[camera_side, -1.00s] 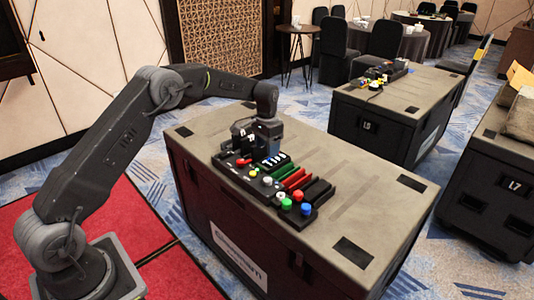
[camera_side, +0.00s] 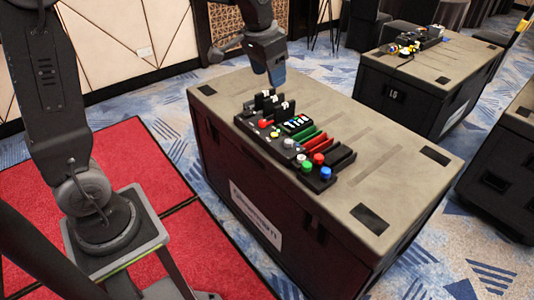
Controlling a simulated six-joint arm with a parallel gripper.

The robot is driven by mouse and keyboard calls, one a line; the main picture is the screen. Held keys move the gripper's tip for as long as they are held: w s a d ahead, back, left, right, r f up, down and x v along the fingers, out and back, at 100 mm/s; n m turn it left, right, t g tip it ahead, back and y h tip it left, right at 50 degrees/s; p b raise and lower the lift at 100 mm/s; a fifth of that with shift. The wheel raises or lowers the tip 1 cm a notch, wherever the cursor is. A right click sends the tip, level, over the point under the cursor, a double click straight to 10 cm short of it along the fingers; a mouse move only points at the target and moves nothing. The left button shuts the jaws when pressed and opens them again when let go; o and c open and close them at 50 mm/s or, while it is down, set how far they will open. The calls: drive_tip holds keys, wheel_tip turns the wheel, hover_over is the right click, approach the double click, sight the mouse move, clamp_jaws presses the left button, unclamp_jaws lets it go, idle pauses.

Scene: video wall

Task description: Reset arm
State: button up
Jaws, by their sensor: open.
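My gripper (camera_side: 277,76) hangs pointing down above the far left part of the case top, apart from the panel and empty as far as I can see. Its fingertips are small and dark in this view. The control panel (camera_side: 285,150) lies on the grey case top (camera_side: 385,145). It carries black switches at its far end, a small keypad with lit keys (camera_side: 297,124), green, red and black slotted bars, and round knobs. A green knob (camera_side: 307,167), a blue knob (camera_side: 326,173) and a red knob (camera_side: 318,158) sit at the near end.
A second case (camera_side: 430,75) with a similar panel (camera_side: 412,43) stands behind to the right. A third case (camera_side: 505,165) is at the right edge. Red carpet (camera_side: 200,250) lies at the left. The case top around the panel is mostly bare.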

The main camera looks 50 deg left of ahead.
drive_tip(key=s+d+t, duration=0.1)
drive_tip(key=s+d, duration=0.1)
drive_tip(key=s, duration=0.9)
drive_tip(key=s+d+t, duration=0.1)
drive_tip(key=s+d, duration=0.1)
drive_tip(key=s, duration=0.9)
drive_tip(key=shift+d+f+n+t, duration=0.15)
drive_tip(key=shift+d+n+t, duration=0.2)
drive_tip(key=shift+n+t, duration=0.05)
drive_tip(key=shift+c, duration=0.4)
